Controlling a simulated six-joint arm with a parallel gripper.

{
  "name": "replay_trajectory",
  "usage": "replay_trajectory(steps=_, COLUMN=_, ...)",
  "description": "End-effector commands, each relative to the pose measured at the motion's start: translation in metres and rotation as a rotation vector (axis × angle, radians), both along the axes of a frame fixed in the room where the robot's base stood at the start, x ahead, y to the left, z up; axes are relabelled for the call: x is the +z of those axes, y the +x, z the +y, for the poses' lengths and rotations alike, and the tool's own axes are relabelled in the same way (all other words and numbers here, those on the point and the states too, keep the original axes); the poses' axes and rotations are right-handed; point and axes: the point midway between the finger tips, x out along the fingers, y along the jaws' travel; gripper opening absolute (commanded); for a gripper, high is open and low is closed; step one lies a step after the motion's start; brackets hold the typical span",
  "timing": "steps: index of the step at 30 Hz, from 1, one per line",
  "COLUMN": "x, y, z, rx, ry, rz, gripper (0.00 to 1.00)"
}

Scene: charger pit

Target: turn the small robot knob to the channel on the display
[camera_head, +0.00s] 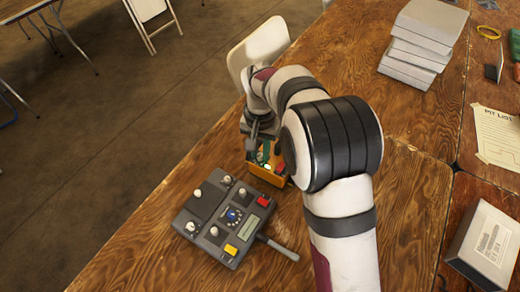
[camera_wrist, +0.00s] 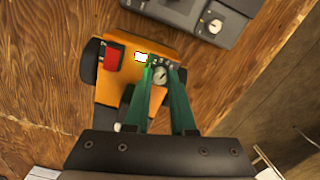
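The small robot is orange with dark wheels (camera_wrist: 108,92); a red block (camera_wrist: 111,60) and a small bright white panel (camera_wrist: 141,57) sit on its top. It also shows in the head view (camera_head: 268,177), partly hidden by my arm. Its small round knob (camera_wrist: 160,76) is pale, with light marks beside it. My gripper (camera_wrist: 161,68) has green fingers, one on each side of the knob, pointing at the robot's top. I cannot tell whether they touch the knob. The grey control box (camera_head: 224,214) has a small pale green display (camera_head: 249,227); its reading is too small to make out.
The table's left edge is near.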

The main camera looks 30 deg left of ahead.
Motion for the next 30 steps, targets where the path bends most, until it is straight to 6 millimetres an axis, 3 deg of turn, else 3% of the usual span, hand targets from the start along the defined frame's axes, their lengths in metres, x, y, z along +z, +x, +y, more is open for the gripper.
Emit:
replay_trajectory(steps=1, x=0.0001, y=0.0000, z=0.0000, rx=0.000, ry=0.000, rz=0.000, gripper=0.12)
replay_trajectory(steps=3, x=0.0002, y=0.0000, z=0.0000, rx=0.000, ry=0.000, rz=0.000, gripper=0.00)
replay_trajectory(steps=17, x=0.0004, y=0.0001, z=0.0000, rx=0.043, ry=0.000, rz=0.000, gripper=0.00)
replay_trajectory(steps=30, x=0.0005, y=0.0001, z=0.0000, rx=0.327, ry=0.000, rz=0.000, gripper=0.00)
